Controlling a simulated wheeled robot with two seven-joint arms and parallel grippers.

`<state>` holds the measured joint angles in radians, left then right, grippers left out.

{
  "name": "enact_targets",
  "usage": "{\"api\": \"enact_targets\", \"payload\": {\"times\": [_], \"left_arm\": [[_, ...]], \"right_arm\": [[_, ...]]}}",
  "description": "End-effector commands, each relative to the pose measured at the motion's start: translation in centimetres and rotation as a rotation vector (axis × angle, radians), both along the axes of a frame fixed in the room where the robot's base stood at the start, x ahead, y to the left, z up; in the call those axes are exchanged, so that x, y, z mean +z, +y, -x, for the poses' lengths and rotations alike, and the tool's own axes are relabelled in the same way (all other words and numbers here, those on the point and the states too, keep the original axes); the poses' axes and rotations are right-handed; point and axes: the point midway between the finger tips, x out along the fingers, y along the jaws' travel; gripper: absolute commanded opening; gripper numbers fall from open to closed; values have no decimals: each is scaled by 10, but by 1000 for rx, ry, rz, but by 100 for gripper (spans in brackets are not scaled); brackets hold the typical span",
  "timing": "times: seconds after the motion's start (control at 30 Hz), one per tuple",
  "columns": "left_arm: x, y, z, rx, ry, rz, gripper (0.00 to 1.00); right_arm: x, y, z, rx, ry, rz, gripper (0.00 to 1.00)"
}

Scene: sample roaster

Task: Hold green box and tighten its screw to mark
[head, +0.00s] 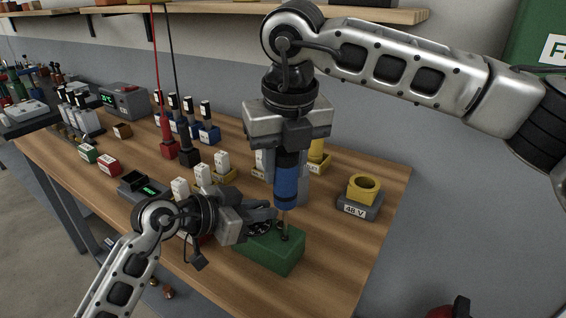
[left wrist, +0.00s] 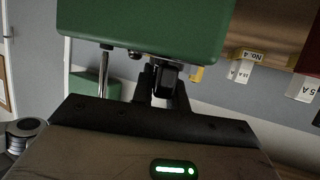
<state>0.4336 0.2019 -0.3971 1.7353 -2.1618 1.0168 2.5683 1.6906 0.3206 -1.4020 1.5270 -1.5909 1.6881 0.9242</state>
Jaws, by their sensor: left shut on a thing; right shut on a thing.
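The green box (head: 272,250) lies on the wooden bench near its front edge. My left gripper (head: 264,222) is shut on its left end, partly hiding the box top. In the left wrist view the green box (left wrist: 150,25) fills the upper part, beyond the dark fingers (left wrist: 163,85). My right gripper (head: 290,142) is shut on a blue-handled screwdriver (head: 287,182), held upright above the box. Its thin shaft points down to a dark screw (head: 284,237) on the box top; whether the tip is seated I cannot tell. A dark dial (head: 259,228) shows beside the left fingers. The mark cannot be made out.
A yellow ring on a grey 48 V block (head: 360,203) stands right of the box. A dark device with a green display (head: 143,187) and white-topped blocks (head: 203,174) stand to the left. Red (head: 169,149) and black cabled plugs are farther back. Bare bench lies right of the box.

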Motion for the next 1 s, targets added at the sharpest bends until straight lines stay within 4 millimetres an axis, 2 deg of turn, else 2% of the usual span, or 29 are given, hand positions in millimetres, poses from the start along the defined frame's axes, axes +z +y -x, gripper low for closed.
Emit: {"api": "enact_targets", "payload": {"times": [1.0], "left_arm": [[2, 0, 0, 0, -3, 3, 0]], "right_arm": [[0, -7, 3, -1622, -3, 1, 0]]}}
